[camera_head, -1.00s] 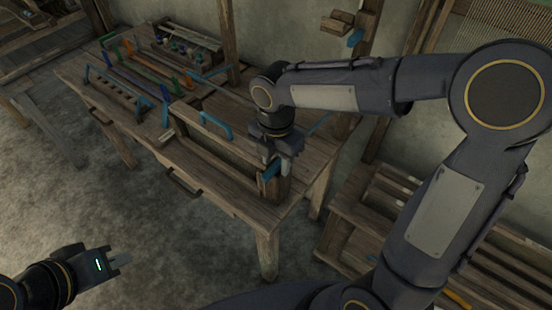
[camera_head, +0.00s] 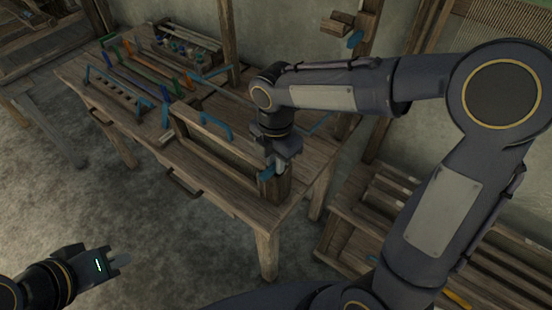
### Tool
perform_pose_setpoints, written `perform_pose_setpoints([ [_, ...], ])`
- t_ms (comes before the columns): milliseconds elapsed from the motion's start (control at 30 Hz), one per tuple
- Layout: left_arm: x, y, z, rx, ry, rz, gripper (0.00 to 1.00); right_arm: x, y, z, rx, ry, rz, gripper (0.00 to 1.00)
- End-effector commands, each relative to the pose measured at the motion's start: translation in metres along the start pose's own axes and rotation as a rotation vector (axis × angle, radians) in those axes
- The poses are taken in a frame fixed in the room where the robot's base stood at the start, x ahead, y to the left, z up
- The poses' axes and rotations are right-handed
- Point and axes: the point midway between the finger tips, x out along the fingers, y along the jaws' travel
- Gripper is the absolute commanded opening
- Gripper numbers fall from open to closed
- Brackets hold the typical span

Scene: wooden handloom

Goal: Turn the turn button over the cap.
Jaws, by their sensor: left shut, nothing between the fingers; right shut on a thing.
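My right gripper (camera_head: 275,168) points down at the right front end of the wooden table and is shut on a small blue piece, which looks like the turn button (camera_head: 266,174). The button sits at the top of a short wooden post or block (camera_head: 273,187) at the end of a long wooden frame. The gripper hides part of the button, and I cannot make out the cap. My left gripper (camera_head: 119,264) is shut and empty at the lower left, over the floor and well away from the table.
The wooden table (camera_head: 230,195) carries a blue handle (camera_head: 216,126), a rack with blue ends (camera_head: 118,92) and several coloured bars. A crate of small items (camera_head: 180,45) stands at the back. A slatted wooden bench (camera_head: 350,215) is at the right. The floor at the left is clear.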

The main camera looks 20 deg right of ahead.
Motion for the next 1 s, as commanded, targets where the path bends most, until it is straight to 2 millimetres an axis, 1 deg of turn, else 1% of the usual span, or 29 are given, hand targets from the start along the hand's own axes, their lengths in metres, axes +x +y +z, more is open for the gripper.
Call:
perform_pose_setpoints([
  [1000, -0.0040, 0.0018, -0.0021, 0.000, 0.000, 0.000, 0.00, -0.0009, 0.0104, 0.0050, 0.943, 0.000, 0.002, 0.00],
])
